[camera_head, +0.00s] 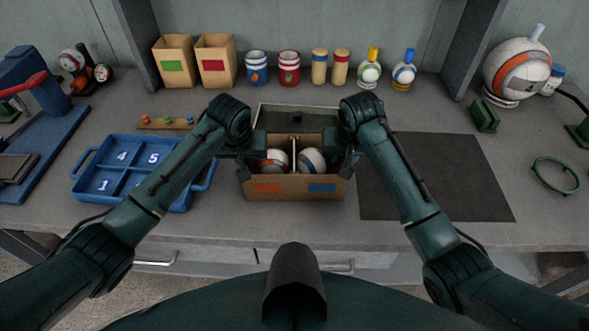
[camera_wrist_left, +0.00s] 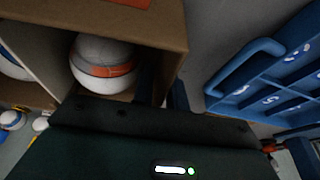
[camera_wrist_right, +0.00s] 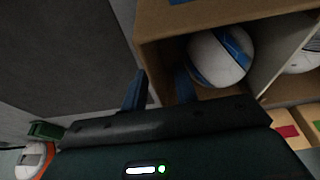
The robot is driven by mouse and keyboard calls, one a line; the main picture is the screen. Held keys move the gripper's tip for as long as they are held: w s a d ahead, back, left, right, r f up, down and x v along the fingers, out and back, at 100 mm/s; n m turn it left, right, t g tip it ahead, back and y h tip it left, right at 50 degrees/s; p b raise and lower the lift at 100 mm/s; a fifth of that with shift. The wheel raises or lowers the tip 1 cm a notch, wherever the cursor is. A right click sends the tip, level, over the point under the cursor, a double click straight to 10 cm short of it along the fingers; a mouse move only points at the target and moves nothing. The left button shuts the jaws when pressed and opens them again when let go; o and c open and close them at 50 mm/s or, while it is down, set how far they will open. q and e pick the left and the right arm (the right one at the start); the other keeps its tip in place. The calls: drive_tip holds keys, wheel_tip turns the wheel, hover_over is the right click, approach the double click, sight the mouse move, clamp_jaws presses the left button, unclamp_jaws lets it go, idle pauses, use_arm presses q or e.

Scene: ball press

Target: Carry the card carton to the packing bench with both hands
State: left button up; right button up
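The card carton (camera_head: 295,187) stands open on the grey bench, with an orange and a blue label on its front. A divider separates two balls: an orange-striped ball (camera_wrist_left: 103,65) at left and a blue-striped ball (camera_wrist_right: 221,56) at right. My left gripper (camera_wrist_left: 163,92) is at the carton's left wall, one finger inside and one outside. My right gripper (camera_wrist_right: 161,88) straddles the right wall the same way. The fingers look apart, with a gap beside the wall. The frames do not show which surface is the packing bench.
A dark mat (camera_head: 440,180) lies clear to the right of the carton. A blue numbered tray (camera_head: 88,190) is close on the left. Boxes, cups and small balls line the back; a large ball (camera_head: 517,70) stands back right.

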drive_tip(key=shift+c, duration=0.2)
clamp_jaws()
drive_tip(key=shift+r, duration=0.1)
